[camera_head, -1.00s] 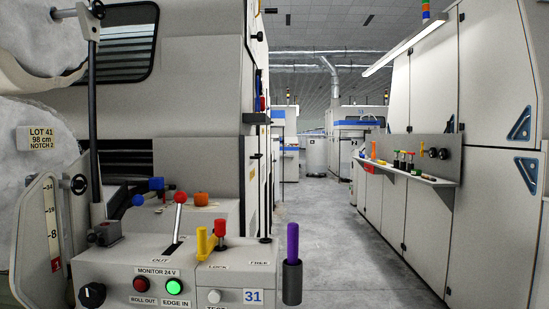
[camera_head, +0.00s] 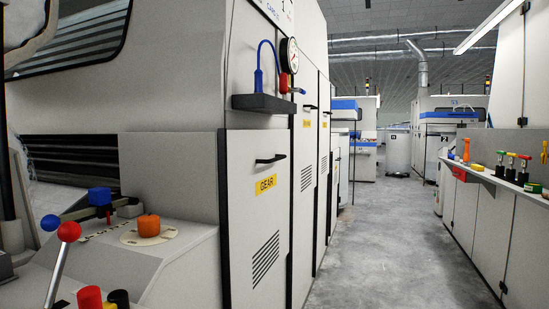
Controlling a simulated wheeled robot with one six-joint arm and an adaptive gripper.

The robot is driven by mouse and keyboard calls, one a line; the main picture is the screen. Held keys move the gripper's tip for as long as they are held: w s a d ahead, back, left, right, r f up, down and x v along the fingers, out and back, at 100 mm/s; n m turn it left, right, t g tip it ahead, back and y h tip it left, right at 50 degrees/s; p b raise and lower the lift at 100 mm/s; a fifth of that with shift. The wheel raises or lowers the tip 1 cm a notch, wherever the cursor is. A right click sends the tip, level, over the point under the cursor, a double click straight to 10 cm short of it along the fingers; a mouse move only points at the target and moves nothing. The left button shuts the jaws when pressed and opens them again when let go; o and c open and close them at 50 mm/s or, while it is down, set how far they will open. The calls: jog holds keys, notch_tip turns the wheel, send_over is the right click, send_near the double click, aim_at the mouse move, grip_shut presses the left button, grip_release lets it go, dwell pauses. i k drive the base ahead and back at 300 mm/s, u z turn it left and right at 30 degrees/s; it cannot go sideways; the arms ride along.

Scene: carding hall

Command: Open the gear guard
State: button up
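The gear guard (camera_head: 262,220) is a pale grey panel on the side of the machine, left of the aisle. It has a yellow GEAR label (camera_head: 266,185), a black bar handle (camera_head: 270,159) above the label and slanted vent slots lower down. The panel looks closed, flush with the machine side. Its lower edge is cut off by the frame. My gripper is not in view.
A control console (camera_head: 170,250) with an orange knob (camera_head: 149,225) and a red-balled lever (camera_head: 62,255) juts out at lower left. A black ledge (camera_head: 263,103) and a gauge (camera_head: 289,55) sit above the guard. The aisle floor (camera_head: 390,240) is clear. A tool shelf (camera_head: 500,180) lines the right.

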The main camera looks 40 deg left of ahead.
aim_at(258, 160)
jog(key=u, duration=0.75)
jog(key=i, duration=1.05)
jog(key=u, duration=1.1)
